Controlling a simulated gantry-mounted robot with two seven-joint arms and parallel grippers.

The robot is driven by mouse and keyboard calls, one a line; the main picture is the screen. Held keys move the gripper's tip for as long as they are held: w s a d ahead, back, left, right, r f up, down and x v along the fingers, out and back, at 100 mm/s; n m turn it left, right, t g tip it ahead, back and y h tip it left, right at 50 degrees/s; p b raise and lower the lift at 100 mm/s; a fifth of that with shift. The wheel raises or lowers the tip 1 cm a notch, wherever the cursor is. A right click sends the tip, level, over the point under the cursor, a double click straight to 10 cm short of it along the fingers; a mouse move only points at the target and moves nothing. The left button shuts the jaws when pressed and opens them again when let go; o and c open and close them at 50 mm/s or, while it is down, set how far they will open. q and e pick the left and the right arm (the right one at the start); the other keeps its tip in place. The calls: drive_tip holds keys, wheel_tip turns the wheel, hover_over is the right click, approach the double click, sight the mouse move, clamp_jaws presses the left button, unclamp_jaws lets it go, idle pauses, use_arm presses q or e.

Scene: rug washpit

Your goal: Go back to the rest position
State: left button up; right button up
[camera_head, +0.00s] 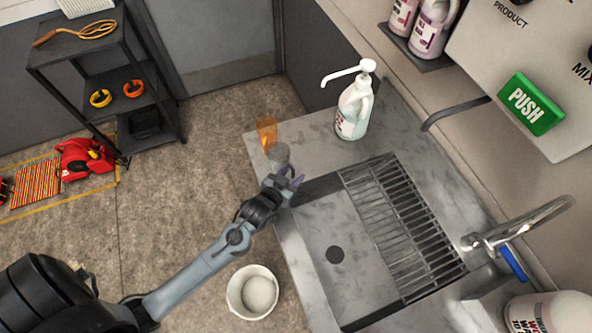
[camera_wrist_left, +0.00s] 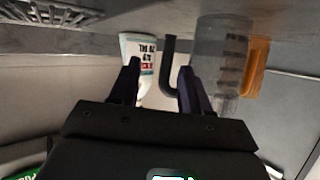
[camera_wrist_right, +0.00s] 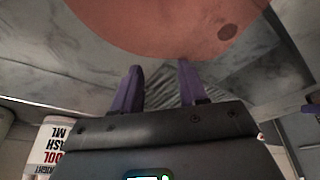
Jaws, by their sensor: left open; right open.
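My left gripper (camera_head: 290,178) is over the near left edge of the steel sink counter (camera_head: 300,140). In the left wrist view its two dark fingers (camera_wrist_left: 160,85) are apart with nothing between them. A see-through grey cup-like thing (camera_head: 278,154) and an orange translucent thing (camera_head: 267,131) are just beyond it at the counter's corner. In the left wrist view the clear cylinder (camera_wrist_left: 220,60) is beside the right finger, apart from the grip. My right gripper is out of the head view; its purple fingers (camera_wrist_right: 158,88) are apart and empty in the right wrist view.
A white pump bottle (camera_head: 353,110) stands on the counter behind the sink grate (camera_head: 400,225). A tap (camera_head: 520,225) is at the right, with a large white container (camera_head: 550,313) below. A white bucket (camera_head: 252,292) stands on the floor. A reddish surface (camera_wrist_right: 165,25) fills the right wrist view's top.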

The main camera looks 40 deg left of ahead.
use_arm(q)
drive_tip(key=s+d+r+m+g+p, duration=0.1)
drive_tip(key=s+r+g, duration=0.15)
drive_tip(key=s, duration=0.45)
drive_tip(key=s+d+r+g+h, duration=0.15)
drive_tip(key=s+g, duration=0.25)
drive_tip(key=s, duration=0.4)
drive_tip(key=s+d+r+m+g+p, duration=0.1)
drive_tip(key=s+d+r+g, duration=0.1)
drive_tip(key=s+g, duration=0.35)
wheel_tip(320, 180, up, 16)
drive_tip(key=s+t+p, duration=0.1)
drive_tip(key=t+p, duration=0.1)
drive_tip(key=p, duration=1.3)
drive_tip(key=shift+s+r, duration=0.15)
drive_tip(key=shift+s, duration=0.15)
